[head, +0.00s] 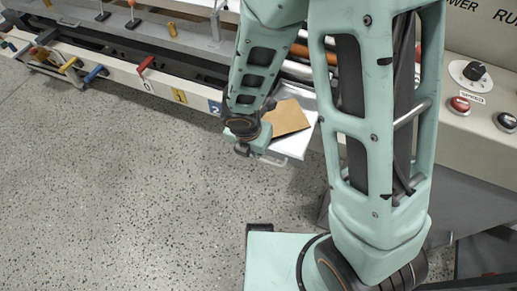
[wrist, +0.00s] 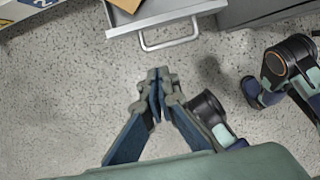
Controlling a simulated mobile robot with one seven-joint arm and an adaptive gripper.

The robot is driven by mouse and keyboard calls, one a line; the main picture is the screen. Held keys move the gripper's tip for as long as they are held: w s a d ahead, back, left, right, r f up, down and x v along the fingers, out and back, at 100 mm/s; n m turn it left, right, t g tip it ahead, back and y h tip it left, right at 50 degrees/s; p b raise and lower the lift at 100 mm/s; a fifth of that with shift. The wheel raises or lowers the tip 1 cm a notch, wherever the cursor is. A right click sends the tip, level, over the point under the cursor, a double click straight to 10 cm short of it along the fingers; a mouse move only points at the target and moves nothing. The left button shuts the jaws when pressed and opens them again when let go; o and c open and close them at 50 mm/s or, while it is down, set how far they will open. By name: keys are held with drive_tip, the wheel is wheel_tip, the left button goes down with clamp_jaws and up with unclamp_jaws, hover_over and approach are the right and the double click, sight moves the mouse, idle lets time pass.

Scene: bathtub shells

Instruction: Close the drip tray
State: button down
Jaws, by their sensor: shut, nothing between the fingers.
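The drip tray (head: 297,145) is a pale drawer that sticks out from under the machine, so it stands open. In the wrist view the tray front (wrist: 180,13) is at the top, with a metal loop handle (wrist: 168,44) on it. A flat brown piece (head: 287,117) lies in the tray. My gripper (wrist: 160,84) is shut and empty, below the handle in the wrist view, with floor showing between them. In the head view my arm covers part of the tray and my fingers are hard to make out.
A long machine bed (head: 150,75) with coloured levers runs along the back left. A control panel (head: 480,90) with a speed knob and buttons is at the right. A grey cabinet (wrist: 250,10) stands beside the tray. The speckled floor (head: 120,200) at left is clear.

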drive_tip(key=w+f+b, duration=0.1)
drive_tip(key=f, duration=0.1)
drive_tip(key=w+d+f+b, duration=0.1)
drive_tip(key=w+f, duration=0.1)
drive_tip(key=f, duration=0.1)
drive_tip(key=w+f+b, duration=0.1)
drive_tip(key=f, duration=0.2)
drive_tip(key=shift+w+d+b, duration=0.3)
drive_tip(key=shift+d+b, duration=0.05)
drive_tip(key=shift+b, duration=0.05)
drive_tip(key=shift+w+d, duration=0.15)
drive_tip(key=shift+w, duration=0.45)
drive_tip(key=shift+w, duration=0.1)
